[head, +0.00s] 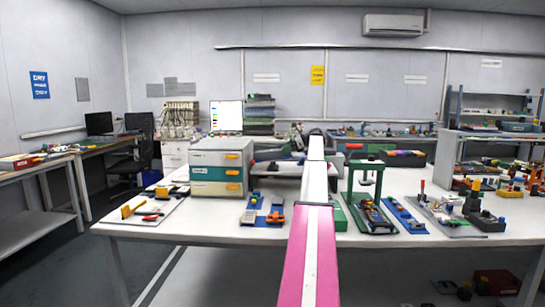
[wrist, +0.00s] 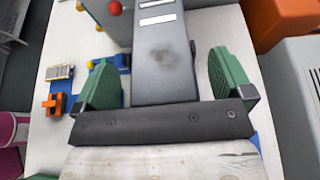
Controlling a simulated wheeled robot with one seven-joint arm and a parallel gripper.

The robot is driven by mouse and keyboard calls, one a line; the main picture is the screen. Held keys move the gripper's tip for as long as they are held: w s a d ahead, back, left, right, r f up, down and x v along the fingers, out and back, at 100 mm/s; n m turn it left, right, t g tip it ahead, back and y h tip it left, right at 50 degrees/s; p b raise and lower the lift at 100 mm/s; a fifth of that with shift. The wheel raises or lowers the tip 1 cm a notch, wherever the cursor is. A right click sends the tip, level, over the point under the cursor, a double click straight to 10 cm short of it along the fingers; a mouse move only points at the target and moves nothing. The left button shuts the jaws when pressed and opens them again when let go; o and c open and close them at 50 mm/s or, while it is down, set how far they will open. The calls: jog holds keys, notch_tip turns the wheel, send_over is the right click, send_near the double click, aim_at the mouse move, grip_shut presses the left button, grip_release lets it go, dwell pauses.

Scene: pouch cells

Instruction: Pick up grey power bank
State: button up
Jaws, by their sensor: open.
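My gripper (wrist: 162,78) is open in the wrist view, with one green ribbed finger on each side of a long dark grey slab (wrist: 164,55). The slab has white label strips at its far end and a dark smudge on its face. A gap shows between it and the right finger; the left finger is close to its edge. I cannot tell for sure whether this slab is the grey power bank. In the head view my own arm hides the gripper and what is in front of it, and no power bank can be made out.
The white bench (head: 200,228) holds a drawer cabinet (head: 221,167), a blue mat (head: 258,212) with orange parts, and a green press frame (head: 351,190). In the wrist view an orange block (wrist: 52,104) lies left of the gripper. An orange box (wrist: 272,22) stands at the upper right.

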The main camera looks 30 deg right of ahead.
jog(key=shift+w+a+f, duration=0.25)
jog(key=shift+w+a, duration=0.1)
jog(key=shift+a, duration=0.25)
jog(key=c, duration=1.2)
jog(key=shift+r, duration=0.1)
